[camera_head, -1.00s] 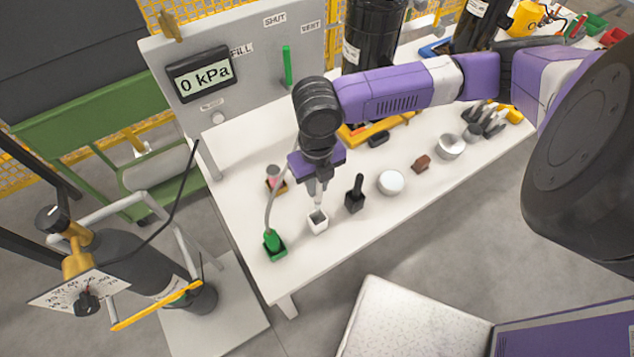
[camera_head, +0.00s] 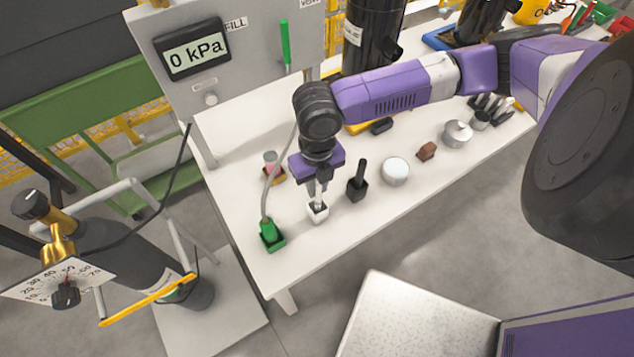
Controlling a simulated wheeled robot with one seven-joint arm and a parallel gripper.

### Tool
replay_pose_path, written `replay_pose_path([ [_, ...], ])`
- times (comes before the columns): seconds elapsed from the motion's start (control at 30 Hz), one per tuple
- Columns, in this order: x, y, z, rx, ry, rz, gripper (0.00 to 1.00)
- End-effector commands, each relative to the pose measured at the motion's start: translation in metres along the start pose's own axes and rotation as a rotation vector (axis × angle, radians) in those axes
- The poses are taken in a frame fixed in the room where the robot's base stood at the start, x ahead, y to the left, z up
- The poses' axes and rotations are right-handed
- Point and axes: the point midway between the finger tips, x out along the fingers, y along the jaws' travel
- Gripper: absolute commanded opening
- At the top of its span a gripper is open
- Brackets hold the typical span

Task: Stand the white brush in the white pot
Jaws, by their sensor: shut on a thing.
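My gripper (camera_head: 318,191) points down over the near left part of the white table and is shut on the white brush (camera_head: 318,204). Only a short pale stretch of the brush shows below the fingers. The white pot (camera_head: 317,214) stands on the table directly under the gripper. The brush looks upright, with its lower end at or inside the pot's mouth. Whether it touches the bottom cannot be seen.
A pink-topped item (camera_head: 272,168) sits behind left. A round white tin (camera_head: 395,171) lies farther right.

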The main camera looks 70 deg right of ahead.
Motion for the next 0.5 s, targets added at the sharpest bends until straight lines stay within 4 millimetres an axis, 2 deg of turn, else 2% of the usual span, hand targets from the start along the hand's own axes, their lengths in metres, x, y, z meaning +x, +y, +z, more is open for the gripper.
replay_pose_path([
  [0.03,0.007,0.000,0.000,0.000,0.000,0.000,0.00],
  [0.5,0.039,0.000,0.000,-0.001,-0.001,-0.001,0.00],
])
